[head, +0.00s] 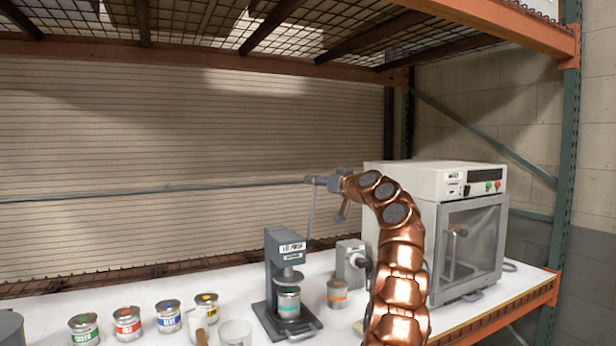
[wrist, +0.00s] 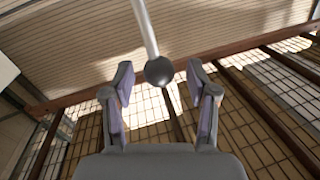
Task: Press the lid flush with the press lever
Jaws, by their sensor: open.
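The grey lid press (head: 272,262) stands on the shelf, its lever (head: 311,212) pointing nearly straight up. A can with a teal band (head: 289,308) is upright on the press base, under the press head. Its lid is too small to tell whether it is flush. My gripper (head: 316,180) is at the top of the lever. In the wrist view, the lever's dark ball knob (wrist: 159,71) shows between the two open fingers (wrist: 159,66), apart from both. The lever's rod (wrist: 145,27) runs up from the knob.
Several paint cans, among them a blue one (head: 168,318), and a white cup (head: 235,333) stand left of the press. A grey device (head: 349,262) with an orange-banded can (head: 337,296) is at its right. A white cabinet (head: 430,180) stands behind my arm.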

